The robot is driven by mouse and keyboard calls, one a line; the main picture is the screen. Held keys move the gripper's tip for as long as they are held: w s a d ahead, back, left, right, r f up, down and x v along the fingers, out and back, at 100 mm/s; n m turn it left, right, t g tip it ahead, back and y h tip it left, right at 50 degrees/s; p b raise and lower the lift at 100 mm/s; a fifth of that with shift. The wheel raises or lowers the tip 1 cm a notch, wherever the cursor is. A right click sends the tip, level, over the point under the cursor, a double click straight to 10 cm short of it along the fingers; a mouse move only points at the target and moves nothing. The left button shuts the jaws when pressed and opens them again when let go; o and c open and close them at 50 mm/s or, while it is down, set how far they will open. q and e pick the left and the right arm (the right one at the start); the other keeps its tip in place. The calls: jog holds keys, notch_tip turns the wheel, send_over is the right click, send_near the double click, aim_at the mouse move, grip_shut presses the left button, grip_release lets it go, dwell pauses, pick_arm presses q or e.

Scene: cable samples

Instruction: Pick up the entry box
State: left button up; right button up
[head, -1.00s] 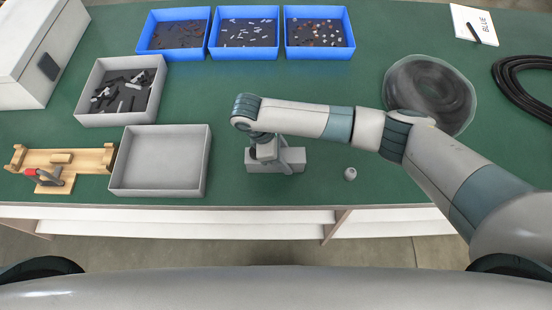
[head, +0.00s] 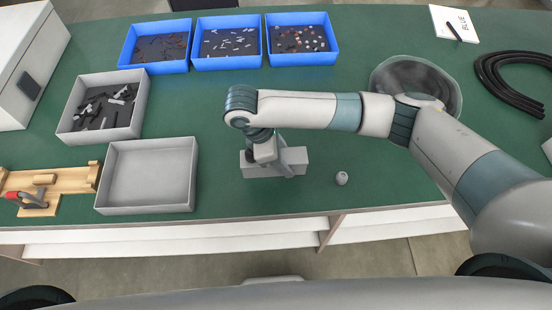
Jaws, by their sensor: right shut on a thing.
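The entry box is a grey rectangular block (head: 293,158) near the front middle of the green table, right of the empty grey tray. My right gripper (head: 270,166) points down at it and is shut on it. The wrist hides the fingertips and part of the box's top. The box appears level; whether a small gap separates it from the table is hard to tell. My left gripper is out of view.
A small pale round part (head: 342,178) lies right of the box. The empty tray (head: 195,180), a tray of dark parts (head: 136,118) and a wooden fixture (head: 75,178) are left. Blue bins (head: 230,64), a bagged coil (head: 440,85) and black cable (head: 500,80) lie farther back.

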aim_at(297, 159)
jog(key=s+d+r, duration=0.5)
jog(key=d, duration=0.2)
jog(key=shift+b, duration=0.35)
jog(key=shift+w+a, duration=0.2)
jog(key=shift+w+a+r+p, duration=0.1)
jog(key=shift+w+a+p, duration=0.2)
jog(key=shift+w+a, duration=0.35)
jog(key=shift+w+a+f+p, duration=0.1)
jog(key=shift+w+a+p, duration=0.25)
jog(key=shift+a, duration=0.45)
jog(key=shift+w+a+r+p, duration=0.1)
jog(key=shift+w+a+p, duration=0.15)
jog(key=shift+w+a, duration=0.4)
jog(key=shift+a, duration=0.35)
jog(key=shift+w+a, duration=0.8)
jog(key=shift+a, duration=0.3)
jog(key=shift+w+a, duration=0.75)
jog(key=shift+a, duration=0.3)
dwell(0.5)
jog(key=shift+f+b, duration=1.05)
jog(key=shift+f, duration=1.95)
